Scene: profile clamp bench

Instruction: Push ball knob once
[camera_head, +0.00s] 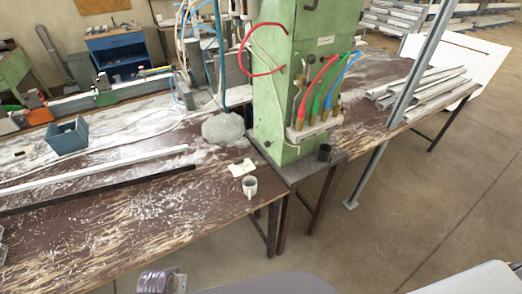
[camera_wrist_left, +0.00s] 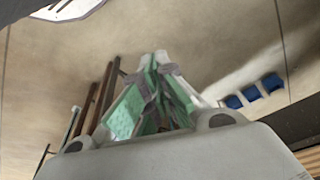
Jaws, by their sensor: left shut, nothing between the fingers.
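The green clamp machine (camera_head: 275,90) stands at the right end of the long work table in the head view. A small dark lever or handle (camera_head: 311,5) shows at its upper front, cut by the top edge of the picture. A valve block (camera_head: 315,127) with red, green and blue hoses sits lower on its front. I cannot tell for sure which part is the ball knob. My left gripper (camera_wrist_left: 156,62) shows in the left wrist view, with its green-padded fingers shut and empty, above bare floor and apart from the machine. My right gripper is not in view.
The brown work table (camera_head: 170,225) carries a white cup (camera_head: 249,186), a grey stone-like lump (camera_head: 223,128), a blue bin (camera_head: 67,136) and long profiles. The floor in front is clear.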

